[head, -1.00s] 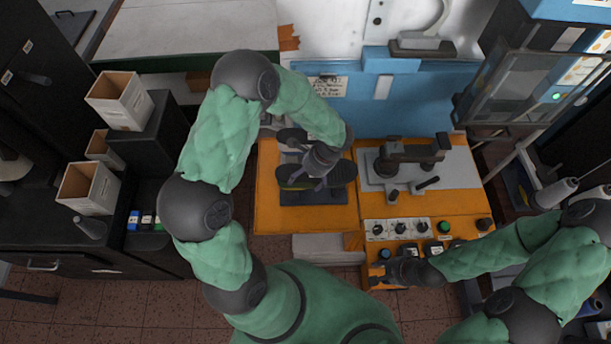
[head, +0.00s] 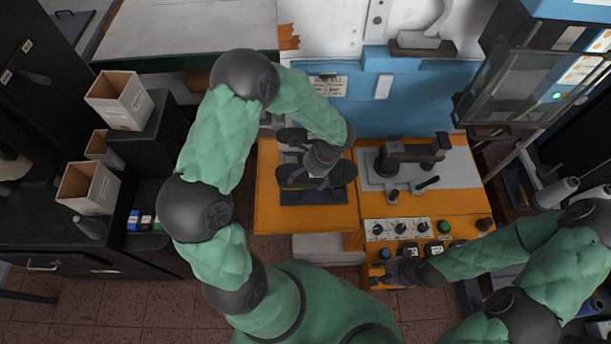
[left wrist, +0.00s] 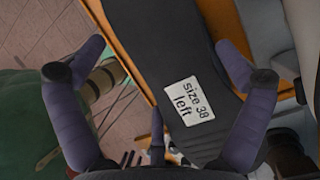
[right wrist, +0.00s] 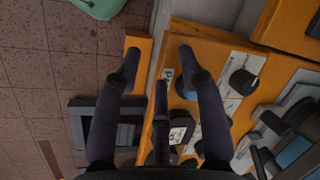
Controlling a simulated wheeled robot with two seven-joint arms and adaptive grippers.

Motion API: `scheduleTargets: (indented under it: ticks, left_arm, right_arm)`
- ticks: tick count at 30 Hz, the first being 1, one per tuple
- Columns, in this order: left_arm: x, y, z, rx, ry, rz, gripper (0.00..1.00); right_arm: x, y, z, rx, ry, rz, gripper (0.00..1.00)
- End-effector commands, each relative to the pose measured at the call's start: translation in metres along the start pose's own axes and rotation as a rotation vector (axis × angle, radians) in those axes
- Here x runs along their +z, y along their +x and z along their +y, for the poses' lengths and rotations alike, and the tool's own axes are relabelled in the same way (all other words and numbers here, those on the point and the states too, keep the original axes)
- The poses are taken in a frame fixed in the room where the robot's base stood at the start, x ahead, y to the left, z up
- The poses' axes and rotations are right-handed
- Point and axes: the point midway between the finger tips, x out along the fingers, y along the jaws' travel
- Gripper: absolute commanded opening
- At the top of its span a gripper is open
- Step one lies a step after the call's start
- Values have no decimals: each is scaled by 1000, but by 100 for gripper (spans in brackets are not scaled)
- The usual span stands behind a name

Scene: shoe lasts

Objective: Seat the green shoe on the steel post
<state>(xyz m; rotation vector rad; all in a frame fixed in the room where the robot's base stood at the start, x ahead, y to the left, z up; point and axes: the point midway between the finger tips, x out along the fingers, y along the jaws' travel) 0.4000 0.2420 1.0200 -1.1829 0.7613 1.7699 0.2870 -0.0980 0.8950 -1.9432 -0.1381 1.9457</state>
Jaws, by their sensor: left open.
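My left gripper (head: 320,172) is over the dark stand on the orange bench, with its fingers spread. A dark shoe sole with a white "size 38 left" label (left wrist: 188,100) fills the space between the fingers in the left wrist view. The steel post is not clearly visible; the gripper and soles cover that area. My right gripper (head: 397,271) is empty near the front of the control panel, its fingertips apart.
The orange bench (head: 265,212) has a grey plate with a dark clamp-like fixture (head: 405,155) to the right. A knob panel (head: 400,229) is in front of it. White boxes (head: 88,188) stand at the left. A clear-sided cabinet (head: 522,88) stands at the back right.

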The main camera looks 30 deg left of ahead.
Motion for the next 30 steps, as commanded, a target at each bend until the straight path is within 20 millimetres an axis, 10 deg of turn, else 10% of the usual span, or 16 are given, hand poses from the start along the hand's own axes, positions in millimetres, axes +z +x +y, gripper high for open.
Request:
scheduleTargets:
  ticks: [16,30]
  left_arm:
    - [0,-98,-1,-4,-1,2,100]
    - [0,-114,-1,-2,-2,1,100]
  right_arm:
    - [0,0,0,0,0,0,40]
    - [0,0,0,0,0,0,40]
